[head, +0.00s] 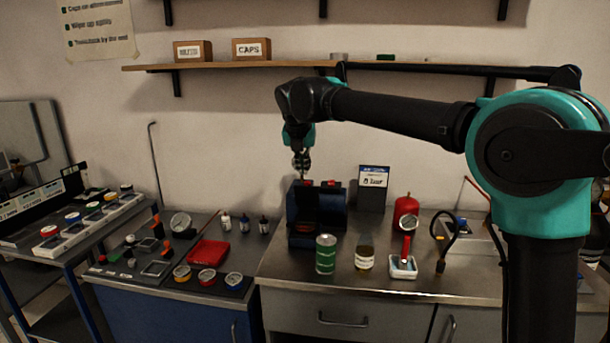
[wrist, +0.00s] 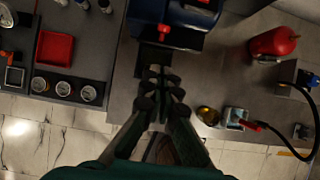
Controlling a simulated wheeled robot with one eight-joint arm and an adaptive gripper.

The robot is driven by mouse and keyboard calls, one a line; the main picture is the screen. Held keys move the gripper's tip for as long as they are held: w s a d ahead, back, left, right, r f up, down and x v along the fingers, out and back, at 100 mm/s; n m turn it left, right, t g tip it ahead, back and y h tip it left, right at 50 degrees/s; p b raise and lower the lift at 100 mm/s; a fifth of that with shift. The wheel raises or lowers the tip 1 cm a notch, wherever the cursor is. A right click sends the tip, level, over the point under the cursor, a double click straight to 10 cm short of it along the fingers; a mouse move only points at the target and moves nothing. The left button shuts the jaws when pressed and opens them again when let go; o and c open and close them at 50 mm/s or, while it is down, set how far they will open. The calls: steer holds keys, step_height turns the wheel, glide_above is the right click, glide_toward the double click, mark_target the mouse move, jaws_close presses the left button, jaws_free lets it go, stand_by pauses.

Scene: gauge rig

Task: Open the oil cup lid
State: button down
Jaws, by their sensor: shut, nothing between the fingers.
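A dark blue machine (head: 302,207) stands on the steel bench, with small red parts (head: 331,183) on its top. In the wrist view the blue machine (wrist: 190,18) is at the top edge, with a red knob (wrist: 165,34) on its near side. I cannot tell for sure which part is the oil cup lid. My gripper (head: 301,172) points down just above the machine's left top in the head view. In the wrist view my gripper (wrist: 161,74) is shut and empty, its tips in front of the machine's near side. The fingers hide part of the bench.
A green can (head: 326,255), an amber jar (head: 364,258) and a white tray (head: 403,267) with a red-handled tool stand in front. A shelf (head: 225,64) runs above, behind my arm.

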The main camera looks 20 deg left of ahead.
mark_target(305, 189)
steer(key=s+d+f+t, duration=0.1)
steer(key=s+f+t, duration=0.25)
steer(key=s, duration=0.25)
steer(key=shift+g+y, duration=0.3)
steer(key=shift+g, duration=0.15)
steer(key=shift+w+a+f, duration=0.35)
steer(key=shift+w+f, duration=0.65)
steer(key=shift+w, duration=0.65)
steer(key=shift+w+a+f, duration=0.3)
steer(key=shift+w+f, duration=0.7)
steer(key=shift+w, duration=0.6)
steer(key=shift+w+a+f, duration=0.35)
steer(key=shift+w+f, duration=0.65)
steer(key=shift+w, duration=0.65)
